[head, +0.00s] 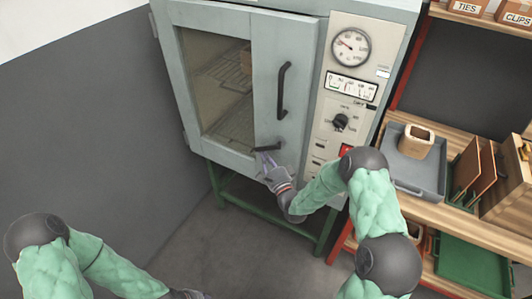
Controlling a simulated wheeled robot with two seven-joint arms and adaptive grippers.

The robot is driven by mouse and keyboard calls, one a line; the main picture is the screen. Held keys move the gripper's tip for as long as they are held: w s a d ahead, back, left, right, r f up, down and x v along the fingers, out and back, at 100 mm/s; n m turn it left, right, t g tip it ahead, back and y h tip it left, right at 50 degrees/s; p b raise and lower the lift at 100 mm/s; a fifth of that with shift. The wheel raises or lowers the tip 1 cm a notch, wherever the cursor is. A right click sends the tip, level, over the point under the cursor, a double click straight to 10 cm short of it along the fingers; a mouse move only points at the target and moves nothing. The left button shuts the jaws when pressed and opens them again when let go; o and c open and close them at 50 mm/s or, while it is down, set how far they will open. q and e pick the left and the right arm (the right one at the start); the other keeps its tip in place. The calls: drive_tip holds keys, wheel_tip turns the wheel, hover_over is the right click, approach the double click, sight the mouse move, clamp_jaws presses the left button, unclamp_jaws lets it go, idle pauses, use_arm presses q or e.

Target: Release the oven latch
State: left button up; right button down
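The grey-green oven (215,12) stands at the upper middle, its windowed door (270,50) looking shut. A long dark upright handle (283,90) is on the door's right part. Below it the short dark latch (264,149) lies roughly level at the door's lower right. My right gripper (264,161) is just below the latch, its fingertips at or touching it. Its fingers are small and partly overlap the latch, so I cannot tell their opening or any grip. My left arm is low at the left; its gripper fingers are cut off by the bottom edge.
The oven's control panel (335,100) has a dial gauge, a knob and a red switch, close to my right forearm. A wooden shelf at right holds a grey tray (428,176) and a coil form (416,141). The floor (240,265) left of centre is clear.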

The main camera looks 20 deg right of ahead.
drive_tip(key=shift+w+a+r, duration=0.25)
drive_tip(key=shift+a+r, duration=0.1)
drive_tip(key=shift+r+b, duration=0.1)
drive_tip(key=shift+b, duration=0.2)
idle(0.4)
idle(0.8)
drive_tip(key=v, duration=1.2)
